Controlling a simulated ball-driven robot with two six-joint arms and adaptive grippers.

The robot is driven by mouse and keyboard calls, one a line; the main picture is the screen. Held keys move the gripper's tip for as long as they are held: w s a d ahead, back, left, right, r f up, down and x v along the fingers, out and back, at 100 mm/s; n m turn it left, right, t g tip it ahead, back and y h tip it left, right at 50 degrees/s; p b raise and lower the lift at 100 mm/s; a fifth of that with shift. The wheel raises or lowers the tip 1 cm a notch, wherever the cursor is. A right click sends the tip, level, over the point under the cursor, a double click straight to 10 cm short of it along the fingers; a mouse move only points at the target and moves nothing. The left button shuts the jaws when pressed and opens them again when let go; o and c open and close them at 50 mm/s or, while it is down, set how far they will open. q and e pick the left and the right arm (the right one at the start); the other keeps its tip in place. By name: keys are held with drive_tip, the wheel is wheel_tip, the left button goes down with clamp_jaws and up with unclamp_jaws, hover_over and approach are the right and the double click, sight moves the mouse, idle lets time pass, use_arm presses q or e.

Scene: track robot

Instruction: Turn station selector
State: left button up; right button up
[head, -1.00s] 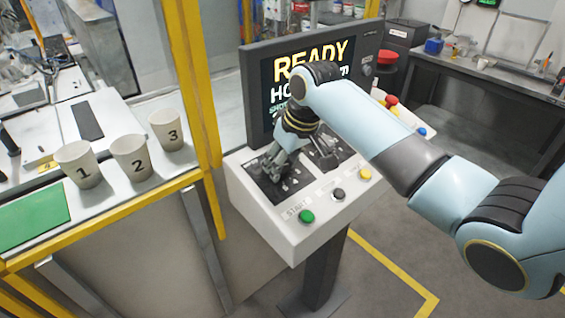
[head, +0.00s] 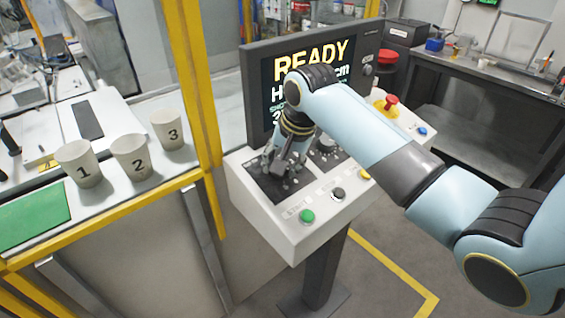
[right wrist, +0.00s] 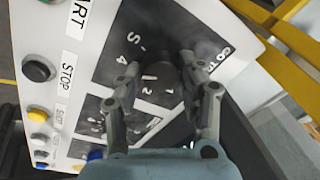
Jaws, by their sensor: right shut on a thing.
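The station selector is a dark round knob (right wrist: 166,77) on a black dial plate (right wrist: 138,42) with numbers around it, seen in the right wrist view. My right gripper (right wrist: 160,70) has one finger on each side of the knob and is shut on it. In the head view, the right gripper (head: 283,165) reaches down onto the left black plate of the white control console (head: 270,215). The gripper hides the knob there. Which number the knob points to cannot be told. My left gripper is not in view.
A screen (head: 285,75) reading READY stands behind the gripper. A green button (head: 307,216), a black button (head: 338,194) and a red button (head: 391,101) sit on the console.

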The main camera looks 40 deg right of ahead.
drive_tip(key=m, duration=0.4)
drive_tip(key=shift+m, duration=0.3)
drive_tip(key=shift+m+h, duration=0.3)
drive_tip(key=shift+m, duration=1.6)
drive_tip(key=shift+a, duration=0.1)
drive_tip(key=o, duration=1.1)
drive_tip(key=shift+o, duration=0.2)
drive_tip(key=v, duration=1.2)
drive_tip(key=shift+w, duration=0.1)
